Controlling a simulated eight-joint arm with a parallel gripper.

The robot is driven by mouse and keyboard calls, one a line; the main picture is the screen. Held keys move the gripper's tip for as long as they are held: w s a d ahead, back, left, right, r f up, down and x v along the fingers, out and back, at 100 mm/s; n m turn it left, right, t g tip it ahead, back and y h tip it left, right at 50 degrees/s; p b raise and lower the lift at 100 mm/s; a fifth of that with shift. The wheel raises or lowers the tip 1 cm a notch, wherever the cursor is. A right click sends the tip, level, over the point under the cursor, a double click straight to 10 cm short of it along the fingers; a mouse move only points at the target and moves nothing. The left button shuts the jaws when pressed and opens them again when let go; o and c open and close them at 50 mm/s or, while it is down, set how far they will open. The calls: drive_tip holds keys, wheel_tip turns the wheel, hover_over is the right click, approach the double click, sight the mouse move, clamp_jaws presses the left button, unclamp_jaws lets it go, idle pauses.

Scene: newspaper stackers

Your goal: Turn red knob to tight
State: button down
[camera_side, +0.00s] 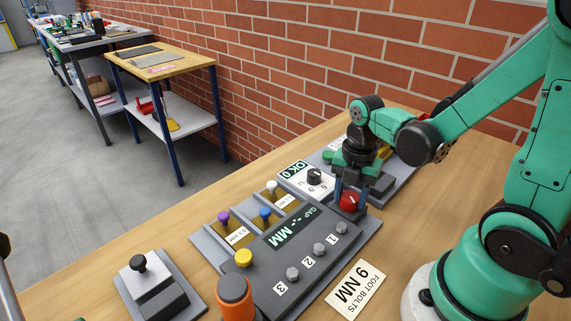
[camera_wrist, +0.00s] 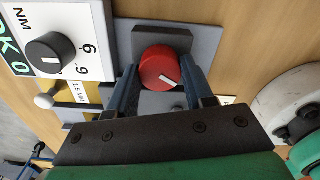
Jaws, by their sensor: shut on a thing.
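The red knob (camera_side: 348,203) sits at the back end of the grey fixture, beside the "GAP -.- MM" display (camera_side: 295,227). In the wrist view the round red knob (camera_wrist: 160,66) stands between the two blue fingers, with its white pointer line aimed to the lower right. My gripper (camera_side: 350,190) points down over the knob and is shut on it, one finger on each side. It also shows in the wrist view (camera_wrist: 162,76). No "tight" mark can be read in either view.
A black dial (camera_side: 314,176) on a white "OK 0" panel is close by. Purple (camera_side: 223,218), blue and white handles and a yellow knob (camera_side: 243,258) stand nearby. Several grey bolts, an orange-handled tool (camera_side: 235,293) and a "9 NM" card (camera_side: 355,287) lie toward the front.

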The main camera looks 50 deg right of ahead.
drive_tip(key=m, duration=1)
drive_tip(key=shift+m, duration=0.4)
drive_tip(key=m, duration=0.3)
drive_tip(key=shift+m, duration=0.3)
drive_tip(key=m, duration=0.3)
drive_tip(key=shift+m, duration=0.3)
drive_tip(key=m, duration=0.3)
drive_tip(key=shift+m, duration=0.4)
drive_tip(key=m, duration=0.6)
drive_tip(key=shift+m, duration=0.4)
drive_tip(key=shift+c, duration=1.7)
unclamp_jaws()
